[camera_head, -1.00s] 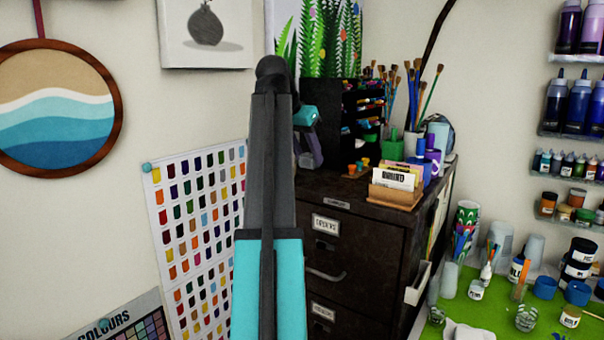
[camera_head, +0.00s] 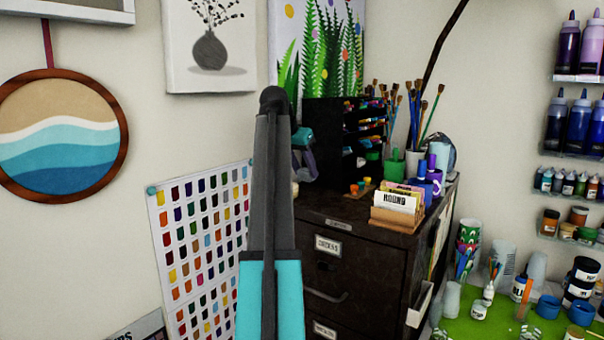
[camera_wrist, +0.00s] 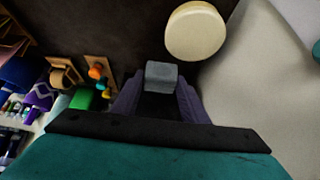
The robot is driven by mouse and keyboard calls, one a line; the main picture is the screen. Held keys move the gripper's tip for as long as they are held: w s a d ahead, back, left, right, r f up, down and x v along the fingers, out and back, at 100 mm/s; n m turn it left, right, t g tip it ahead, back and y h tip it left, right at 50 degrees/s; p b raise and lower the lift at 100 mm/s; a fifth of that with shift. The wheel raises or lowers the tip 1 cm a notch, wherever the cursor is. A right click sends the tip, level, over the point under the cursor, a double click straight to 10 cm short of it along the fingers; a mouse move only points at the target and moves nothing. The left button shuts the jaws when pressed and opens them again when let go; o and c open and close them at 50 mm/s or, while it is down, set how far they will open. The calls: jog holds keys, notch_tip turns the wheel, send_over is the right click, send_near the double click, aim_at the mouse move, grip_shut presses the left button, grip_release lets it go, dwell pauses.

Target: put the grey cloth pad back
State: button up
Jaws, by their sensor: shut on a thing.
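The grey cloth pad (camera_wrist: 161,75) shows in the wrist view as a small grey block between the tips of my purple fingers. My gripper (camera_wrist: 160,88) is shut on it. A dark cabinet top (camera_wrist: 115,28) lies beyond the pad; I cannot tell whether the pad touches it. In the head view my gripper (camera_head: 304,155) is partly hidden behind my arm, over the back left of the cabinet (camera_head: 370,236). The pad cannot be made out there.
A cream round disc (camera_wrist: 195,30) is close beyond the pad. A small wooden holder with orange knobs (camera_wrist: 97,72) and a green container (camera_wrist: 83,99) stand to the left. A black pen rack (camera_head: 335,140) and a card box (camera_head: 397,213) stand on the cabinet. The wall is close behind.

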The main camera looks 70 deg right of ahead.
jog(key=shift+w+d+f+p, duration=0.1)
jog(key=shift+w+d, duration=0.2)
jog(key=shift+d, duration=0.3)
jog(key=shift+w+d+f+p, duration=0.15)
jog(key=shift+w+d, duration=0.15)
jog(key=shift+d, duration=0.25)
jog(key=shift+w+d+r+p, duration=0.1)
jog(key=shift+w+d, duration=0.2)
jog(key=shift+d, duration=0.3)
jog(key=shift+w+d+f+p, duration=0.1)
jog(key=shift+w+d+p, duration=0.25)
jog(key=shift+d, duration=0.3)
jog(key=shift+a+f+p, duration=0.15)
jog(key=shift+f+p, duration=0.2)
jog(key=shift+f, duration=1.4)
jog(key=shift+f, duration=0.1)
jog(key=o, duration=1)
jog(key=shift+o, duration=0.2)
